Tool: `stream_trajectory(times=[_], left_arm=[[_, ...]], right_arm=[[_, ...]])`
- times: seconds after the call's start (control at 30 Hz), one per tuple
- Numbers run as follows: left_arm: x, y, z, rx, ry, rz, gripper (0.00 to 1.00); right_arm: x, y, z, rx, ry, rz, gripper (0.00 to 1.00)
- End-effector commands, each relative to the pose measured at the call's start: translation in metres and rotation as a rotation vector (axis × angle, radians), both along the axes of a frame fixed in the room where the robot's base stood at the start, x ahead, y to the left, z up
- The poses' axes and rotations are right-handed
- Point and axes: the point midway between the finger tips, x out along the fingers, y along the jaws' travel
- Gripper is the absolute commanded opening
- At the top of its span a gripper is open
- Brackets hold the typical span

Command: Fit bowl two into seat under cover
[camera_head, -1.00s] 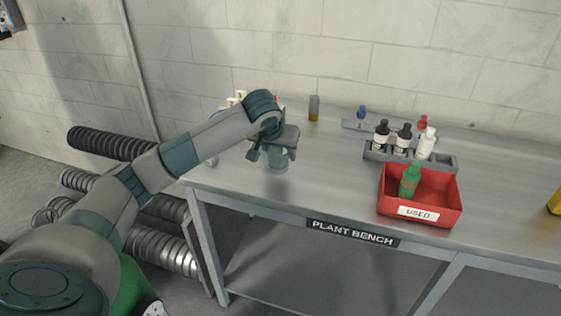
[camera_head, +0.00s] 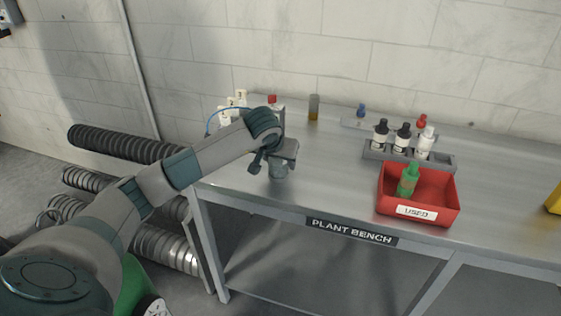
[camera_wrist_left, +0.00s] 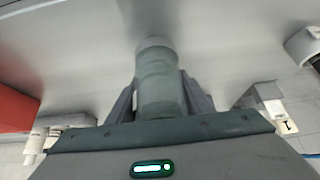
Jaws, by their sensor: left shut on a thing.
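My left gripper (camera_head: 277,162) is shut on a grey-green translucent cup-shaped bowl (camera_head: 279,172) over the left part of the plant bench. In the left wrist view, the bowl (camera_wrist_left: 157,80) stands out between the two fingers of the gripper (camera_wrist_left: 160,95). I cannot tell whether its end touches the bench top. White-capped parts (camera_head: 238,98), a red-topped part (camera_head: 272,99) and a blue tube (camera_head: 210,121) show behind my left arm, which hides much of them. I cannot make out a seat or cover there. My right gripper is out of view.
A red "USED" bin (camera_head: 437,212) holds a green bottle (camera_head: 408,179). A grey rack (camera_head: 447,162) with several bottles stands behind it. An amber vial (camera_head: 314,107) stands at the back. The bench top (camera_head: 335,175) between gripper and bin is clear.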

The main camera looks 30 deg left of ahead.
Motion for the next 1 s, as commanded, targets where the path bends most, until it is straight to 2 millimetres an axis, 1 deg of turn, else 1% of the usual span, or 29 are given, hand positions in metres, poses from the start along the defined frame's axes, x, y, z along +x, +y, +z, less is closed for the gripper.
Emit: stream_trajectory(times=[0.13,0.17,0.2,0.23,0.67,0.77,0.83,0.93,1.0], left_arm=[[0.000,0.000,0.000,0.000,-0.002,0.000,0.18],[0.000,0.000,-0.001,0.000,0.000,0.000,0.48],[0.000,0.000,-0.001,0.000,0.000,0.000,0.58],[0.000,0.000,-0.001,0.000,0.000,0.000,0.65],[0.000,0.000,0.001,0.000,0.000,0.000,0.65],[0.000,0.000,0.003,0.000,0.000,0.000,0.65],[-0.003,0.000,0.008,0.001,-0.003,-0.001,0.65],[-0.010,-0.002,0.019,0.002,-0.004,-0.002,0.65],[-0.017,-0.003,0.029,0.003,-0.004,-0.003,0.65]], right_arm=[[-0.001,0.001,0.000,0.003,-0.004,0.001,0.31],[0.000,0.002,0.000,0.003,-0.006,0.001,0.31],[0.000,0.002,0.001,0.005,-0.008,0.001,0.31],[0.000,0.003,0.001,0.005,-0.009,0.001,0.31],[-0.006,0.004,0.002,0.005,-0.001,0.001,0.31],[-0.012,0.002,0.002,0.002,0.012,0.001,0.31],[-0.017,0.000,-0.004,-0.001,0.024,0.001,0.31],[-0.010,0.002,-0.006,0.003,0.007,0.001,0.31],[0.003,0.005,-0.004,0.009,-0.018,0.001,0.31]])
